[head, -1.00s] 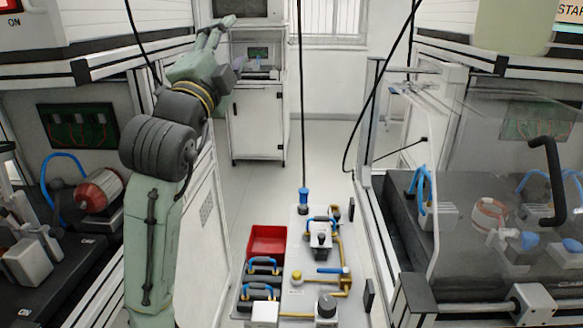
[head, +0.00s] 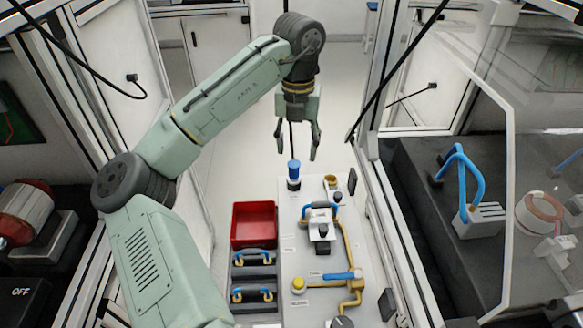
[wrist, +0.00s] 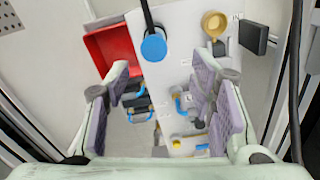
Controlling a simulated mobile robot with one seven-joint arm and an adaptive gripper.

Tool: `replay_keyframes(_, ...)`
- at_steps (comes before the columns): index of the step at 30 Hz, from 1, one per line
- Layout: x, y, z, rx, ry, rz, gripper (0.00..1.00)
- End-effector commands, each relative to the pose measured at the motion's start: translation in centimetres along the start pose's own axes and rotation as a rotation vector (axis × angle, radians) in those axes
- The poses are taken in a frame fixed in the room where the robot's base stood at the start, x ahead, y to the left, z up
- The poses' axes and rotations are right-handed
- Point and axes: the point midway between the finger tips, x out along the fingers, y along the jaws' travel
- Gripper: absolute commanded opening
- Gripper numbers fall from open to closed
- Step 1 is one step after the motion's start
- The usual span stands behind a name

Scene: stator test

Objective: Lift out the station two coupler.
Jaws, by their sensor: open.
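A blue cylindrical coupler (head: 294,170) with a dark base stands upright at the far end of the white panel (head: 292,215). A black cable runs up from its top. No readable label ties it to station two. In the wrist view the coupler's round blue top (wrist: 154,47) shows ahead, between and beyond the finger lines. My gripper (head: 298,150) hangs pointing down just above and around the coupler's height in the picture, with its fingers apart and nothing between them. The fingers also show in the wrist view (wrist: 160,80). I cannot tell the exact gap to the coupler.
A brass port (head: 331,181) sits right of the coupler. A blue-handled valve block (head: 320,228), yellow pipes (head: 346,245) and a yellow knob (head: 298,285) are nearer. A red bin (head: 253,226) lies left. A clear guard (head: 490,150) and hanging cables stand to the right.

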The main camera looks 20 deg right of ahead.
Motion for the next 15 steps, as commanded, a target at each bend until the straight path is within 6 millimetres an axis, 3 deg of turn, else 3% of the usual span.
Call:
replay_keyframes(11,3.6,0.5,0.3,-0.006,-0.001,0.000,0.50)
replay_keyframes(15,5.8,0.8,0.6,-0.004,-0.002,0.000,0.50)
